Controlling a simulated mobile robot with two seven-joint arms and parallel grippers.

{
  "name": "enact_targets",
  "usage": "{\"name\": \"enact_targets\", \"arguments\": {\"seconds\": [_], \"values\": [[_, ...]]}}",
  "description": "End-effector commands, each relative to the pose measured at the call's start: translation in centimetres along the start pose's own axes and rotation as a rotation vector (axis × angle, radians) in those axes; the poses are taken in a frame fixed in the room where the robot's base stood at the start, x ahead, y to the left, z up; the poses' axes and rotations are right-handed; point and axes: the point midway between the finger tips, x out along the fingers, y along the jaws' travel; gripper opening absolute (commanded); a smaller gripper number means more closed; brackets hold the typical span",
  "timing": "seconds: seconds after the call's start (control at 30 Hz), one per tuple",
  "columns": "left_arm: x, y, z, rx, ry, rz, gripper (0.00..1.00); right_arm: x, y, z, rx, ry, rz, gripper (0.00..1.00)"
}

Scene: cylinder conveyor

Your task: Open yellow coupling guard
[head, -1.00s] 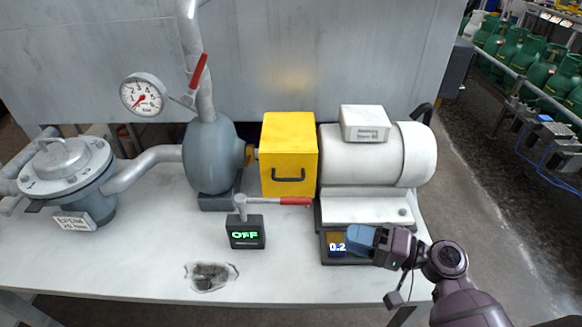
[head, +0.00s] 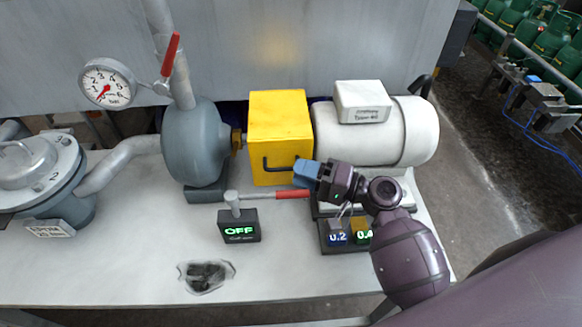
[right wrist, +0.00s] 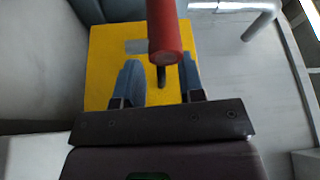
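The yellow coupling guard (head: 280,115) is a box between the grey pump and the white motor, with a black handle (head: 266,165) on its front face. It looks shut. My right gripper (head: 303,172) has blue fingers and is close to the right end of the handle. In the right wrist view its fingers (right wrist: 162,80) are apart, with the yellow guard (right wrist: 105,60) behind them and the dark handle seen end-on (right wrist: 161,76) between them in the picture. I cannot tell whether they touch it. My left gripper is not in view.
The pump (head: 195,150) and motor (head: 410,130) flank the guard. A gauge (head: 106,83) hangs left.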

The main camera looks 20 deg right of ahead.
Motion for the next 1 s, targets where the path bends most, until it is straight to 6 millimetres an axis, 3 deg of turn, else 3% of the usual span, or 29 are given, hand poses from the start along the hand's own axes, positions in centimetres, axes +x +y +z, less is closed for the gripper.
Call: {"name": "enact_targets", "arguments": {"seconds": [0.2,0.6,0.83,1.0], "values": [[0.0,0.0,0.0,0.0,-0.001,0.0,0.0,2.4,-0.1,0.0,0.0,-0.001,-0.001,0.36],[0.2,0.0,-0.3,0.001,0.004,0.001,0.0,2.9,0.1,0.1,0.001,-0.001,0.001,0.36],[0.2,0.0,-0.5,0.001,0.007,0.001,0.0,2.9,0.1,0.0,0.001,-0.001,0.001,0.02],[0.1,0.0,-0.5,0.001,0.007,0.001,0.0,2.9,0.0,0.0,0.0,-0.001,0.001,0.0]]}}
